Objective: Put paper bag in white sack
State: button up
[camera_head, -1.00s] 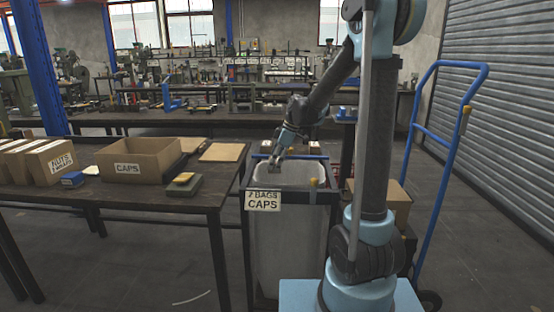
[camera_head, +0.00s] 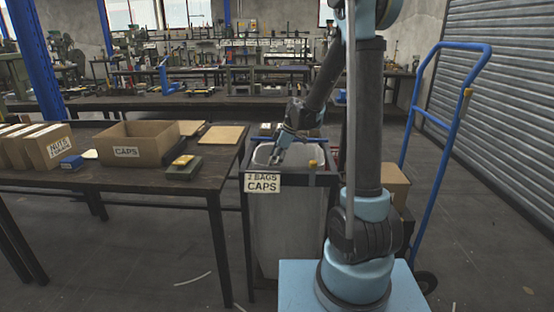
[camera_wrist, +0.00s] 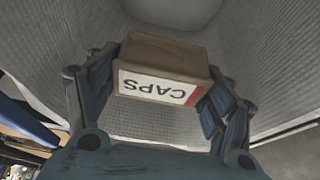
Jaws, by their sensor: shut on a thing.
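The paper bag (camera_wrist: 165,62) is brown with a white label reading CAPS. It shows in the wrist view between the fingers of my gripper (camera_wrist: 160,88), which is shut on it. The white sack (camera_head: 285,235) hangs in a dark frame with a sign reading 2 BAGS CAPS. Its pale inner walls (camera_wrist: 150,125) surround the bag in the wrist view. In the head view my gripper (camera_head: 278,155) points down at the sack's mouth. The bag is hidden there, and I cannot tell its distance from the sack's bottom.
The dark table (camera_head: 205,185) left of the sack holds an open CAPS box (camera_head: 128,148), several NUTS cartons (camera_head: 45,147) and small blocks. A blue hand truck (camera_head: 440,140) stands at the right. Open floor lies in front of the table.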

notch_tip(320, 180, down, 10)
dwell(1.0)
jog(key=o, duration=1.2)
jog(key=shift+o, duration=0.2)
jog(key=shift+r, duration=0.1)
jog(key=v, duration=1.1)
jog(key=shift+d+r, duration=0.15)
jog(key=shift+r, duration=0.25)
